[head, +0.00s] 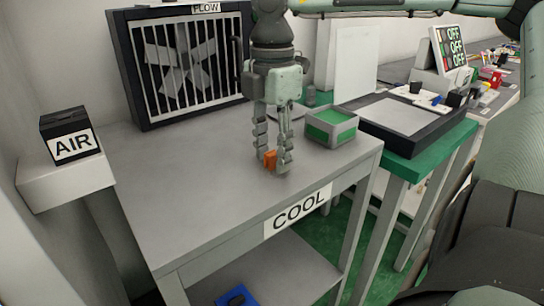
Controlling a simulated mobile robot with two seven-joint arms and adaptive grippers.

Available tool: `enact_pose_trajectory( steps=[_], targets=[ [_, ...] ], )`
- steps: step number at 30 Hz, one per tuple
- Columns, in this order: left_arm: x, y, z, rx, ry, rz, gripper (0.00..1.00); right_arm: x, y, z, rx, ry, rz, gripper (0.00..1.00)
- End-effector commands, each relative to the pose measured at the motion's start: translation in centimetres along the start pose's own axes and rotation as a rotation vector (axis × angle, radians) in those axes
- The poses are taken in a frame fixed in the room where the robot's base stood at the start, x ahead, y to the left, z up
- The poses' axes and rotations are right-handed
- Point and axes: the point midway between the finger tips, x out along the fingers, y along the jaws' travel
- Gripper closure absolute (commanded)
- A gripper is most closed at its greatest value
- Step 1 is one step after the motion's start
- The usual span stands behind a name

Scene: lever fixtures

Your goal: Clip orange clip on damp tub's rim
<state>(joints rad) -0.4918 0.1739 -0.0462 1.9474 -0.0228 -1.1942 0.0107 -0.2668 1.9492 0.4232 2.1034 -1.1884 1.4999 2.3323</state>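My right gripper (272,162) points down over the grey table labelled COOL (190,210). Its fingers are close together, with the small orange clip (270,160) between the fingertips. The fingertips are at or just above the table top; I cannot tell whether the clip touches it. A grey rectangular tub (345,140) with a green inside stands on the table to the right of the gripper, apart from it. It appears to be the damp tub; no label on it shows. My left gripper is not in view.
A barred fan box labelled FLOW (125,70) stands at the back left. A black AIR box (68,135) sits on a wall ledge. The table's front and left are clear.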

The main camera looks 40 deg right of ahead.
Motion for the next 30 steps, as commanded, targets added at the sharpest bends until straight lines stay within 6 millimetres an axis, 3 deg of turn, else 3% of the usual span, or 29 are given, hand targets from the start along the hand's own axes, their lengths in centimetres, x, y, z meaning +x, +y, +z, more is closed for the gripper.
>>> enact_pose_trajectory(
  steps=[7, 15, 30],
  targets=[
    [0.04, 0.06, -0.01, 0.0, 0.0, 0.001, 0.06, 0.2, 0.02, 0.01, 0.0, -0.001, 0.002, 0.6],
    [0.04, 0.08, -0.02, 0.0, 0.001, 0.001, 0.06, 0.17, 0.02, 0.01, 0.0, 0.0, 0.001, 0.94],
    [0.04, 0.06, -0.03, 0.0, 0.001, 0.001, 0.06, -0.36, 0.05, 0.01, 0.0, -0.001, 0.002, 0.95]
  ],
)
